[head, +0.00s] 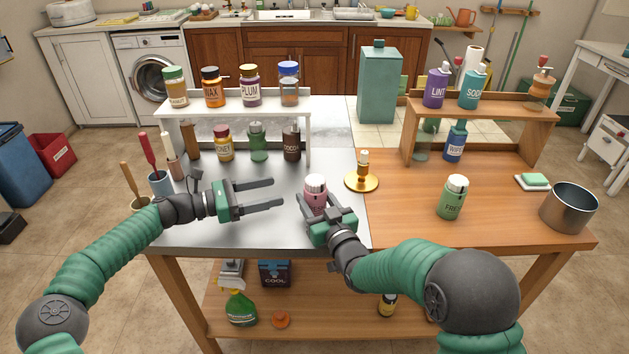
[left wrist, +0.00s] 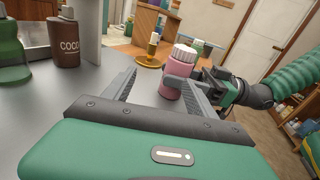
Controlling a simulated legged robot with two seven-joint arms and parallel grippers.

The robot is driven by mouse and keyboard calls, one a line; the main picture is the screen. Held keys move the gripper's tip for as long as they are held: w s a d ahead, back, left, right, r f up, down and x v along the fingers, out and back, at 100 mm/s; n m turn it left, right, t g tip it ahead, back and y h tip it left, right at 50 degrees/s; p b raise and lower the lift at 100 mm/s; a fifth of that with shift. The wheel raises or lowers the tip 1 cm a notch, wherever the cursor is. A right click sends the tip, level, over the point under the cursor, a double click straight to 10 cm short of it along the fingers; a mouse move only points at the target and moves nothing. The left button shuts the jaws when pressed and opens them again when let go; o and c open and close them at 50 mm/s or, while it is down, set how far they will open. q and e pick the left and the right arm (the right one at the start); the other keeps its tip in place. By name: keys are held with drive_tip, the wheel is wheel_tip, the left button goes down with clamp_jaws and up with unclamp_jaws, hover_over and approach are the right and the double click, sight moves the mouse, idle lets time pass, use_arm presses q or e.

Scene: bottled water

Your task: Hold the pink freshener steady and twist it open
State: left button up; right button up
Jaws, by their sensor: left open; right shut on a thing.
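The pink freshener (head: 315,187) is a pink bottle with a white cap, upright on the metal part of the table. My right gripper (head: 318,207) is shut on its body from the near side. My left gripper (head: 279,193) is open and empty, to the left of the bottle, with its fingers pointing toward it. In the left wrist view, the pink freshener (left wrist: 183,62) shows beyond the open fingers, its white cap clear, and the right gripper (left wrist: 190,85) reaches it from the right. Part of the bottle's body is hidden by the right gripper.
A brass candle holder (head: 361,181) stands just right and behind the freshener. A green bottle (head: 452,198) and a metal pot (head: 568,208) are farther right. A white shelf (head: 240,107) with several jars is behind. Cups with tools (head: 160,183) stand at left.

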sight(314, 178)
drive_tip(key=shift+s, duration=0.1)
use_arm(q)
drive_tip(key=d+r+g, duration=0.1)
drive_tip(key=d, duration=0.3)
drive_tip(key=d+r+m+g+h, duration=0.1)
drive_tip(key=d, duration=0.3)
drive_tip(key=d+r+m, duration=0.1)
drive_tip(key=d, duration=0.3)
drive_tip(key=shift+w+r+g, duration=0.1)
drive_tip(key=shift+r+g, duration=0.1)
drive_tip(key=shift+g, duration=0.2)
drive_tip(key=shift+a, duration=0.15)
drive_tip(key=c, duration=1.4)
